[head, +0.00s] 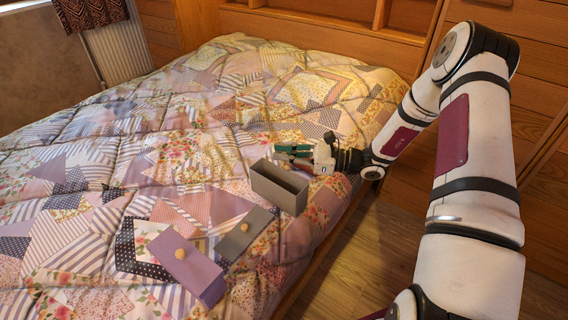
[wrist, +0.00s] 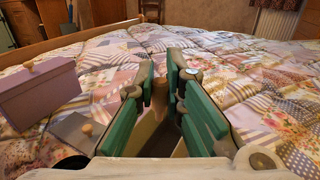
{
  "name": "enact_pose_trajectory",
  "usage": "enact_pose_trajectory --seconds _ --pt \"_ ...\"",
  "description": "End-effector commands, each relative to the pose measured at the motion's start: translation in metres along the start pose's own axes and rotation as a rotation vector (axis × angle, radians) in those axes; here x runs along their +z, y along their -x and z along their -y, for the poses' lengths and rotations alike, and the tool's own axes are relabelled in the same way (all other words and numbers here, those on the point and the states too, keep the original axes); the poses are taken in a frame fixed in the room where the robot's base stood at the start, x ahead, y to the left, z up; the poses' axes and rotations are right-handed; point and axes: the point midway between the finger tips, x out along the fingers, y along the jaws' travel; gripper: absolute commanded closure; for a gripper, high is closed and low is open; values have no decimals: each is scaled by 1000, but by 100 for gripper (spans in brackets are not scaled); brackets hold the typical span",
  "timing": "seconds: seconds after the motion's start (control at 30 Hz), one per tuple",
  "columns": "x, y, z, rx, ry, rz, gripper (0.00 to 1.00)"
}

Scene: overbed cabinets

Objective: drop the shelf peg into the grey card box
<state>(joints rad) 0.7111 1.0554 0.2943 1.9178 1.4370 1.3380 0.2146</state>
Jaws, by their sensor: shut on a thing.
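My gripper (head: 282,152) has green finger pads and is over the bed beside the open grey card box (head: 279,192). In the wrist view my gripper (wrist: 161,80) is shut on a small wooden shelf peg (wrist: 160,92), held between the fingertips. The peg cannot be made out in the head view. The grey box (wrist: 147,132) shows partly below and between the fingers in the wrist view, its walls largely hidden by them. A grey lid (head: 236,243) with a round wooden knob lies on the quilt in front of the box.
A purple box (head: 183,262) with a wooden knob sits on the quilt at the near left of the grey lid; it also shows in the wrist view (wrist: 45,95). The patchwork quilt (head: 130,150) is clear farther left. Wooden cabinets (head: 330,30) stand behind the bed.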

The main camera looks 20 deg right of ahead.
Motion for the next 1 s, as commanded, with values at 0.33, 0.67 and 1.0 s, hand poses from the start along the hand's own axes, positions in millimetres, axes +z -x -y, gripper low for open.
enact_pose_trajectory --seconds 0.33,0.67,1.0 --pt "-37 0 0 1 -2 0 98" --pt "-58 0 -1 1 0 0 98" --pt "-57 0 -1 1 0 0 66"
